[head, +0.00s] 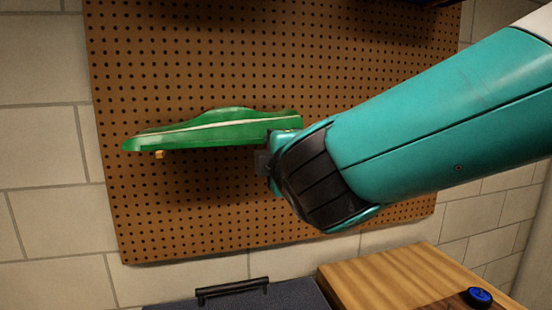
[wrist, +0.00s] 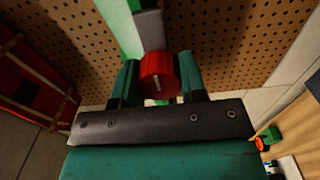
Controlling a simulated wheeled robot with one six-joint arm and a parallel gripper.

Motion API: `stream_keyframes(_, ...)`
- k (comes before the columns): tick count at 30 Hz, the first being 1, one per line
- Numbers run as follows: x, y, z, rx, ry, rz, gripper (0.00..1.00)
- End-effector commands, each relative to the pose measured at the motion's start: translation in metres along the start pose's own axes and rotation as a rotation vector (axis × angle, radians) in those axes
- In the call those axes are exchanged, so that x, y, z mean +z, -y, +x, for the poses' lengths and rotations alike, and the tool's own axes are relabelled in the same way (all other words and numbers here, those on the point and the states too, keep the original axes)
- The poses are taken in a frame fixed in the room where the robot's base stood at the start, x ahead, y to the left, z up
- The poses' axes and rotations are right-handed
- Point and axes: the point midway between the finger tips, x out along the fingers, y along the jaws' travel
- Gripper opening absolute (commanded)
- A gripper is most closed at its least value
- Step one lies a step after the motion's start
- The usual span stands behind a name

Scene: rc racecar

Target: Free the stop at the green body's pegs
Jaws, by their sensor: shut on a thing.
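The green body (head: 210,132), a long car shape with a pale stripe, is up against the brown pegboard. Part of it shows as a green strip in the wrist view (wrist: 122,28). A small tan peg (head: 159,154) shows under its left end. At its right end is my gripper (head: 272,155), mostly hidden by my arm. A grey block (wrist: 150,30) lies just beyond the knob.
The pegboard (head: 180,60) hangs on a pale block wall. Below are a dark lidded box (head: 240,295) with a handle and a wooden top (head: 390,275) with a blue round piece (head: 479,296). A red cabinet (wrist: 35,85) stands left in the wrist view.

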Motion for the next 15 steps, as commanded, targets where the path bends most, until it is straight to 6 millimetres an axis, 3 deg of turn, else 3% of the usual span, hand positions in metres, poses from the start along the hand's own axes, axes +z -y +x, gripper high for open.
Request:
stream_keyframes(13, 0.0007, 0.0004, 0.0000, -0.002, 0.002, 0.011, 0.15)
stream_keyframes(14, 0.0007, 0.0004, 0.0000, -0.002, 0.002, 0.011, 0.43)
stream_keyframes(15, 0.0007, 0.0005, 0.0000, -0.002, 0.002, 0.010, 0.52)
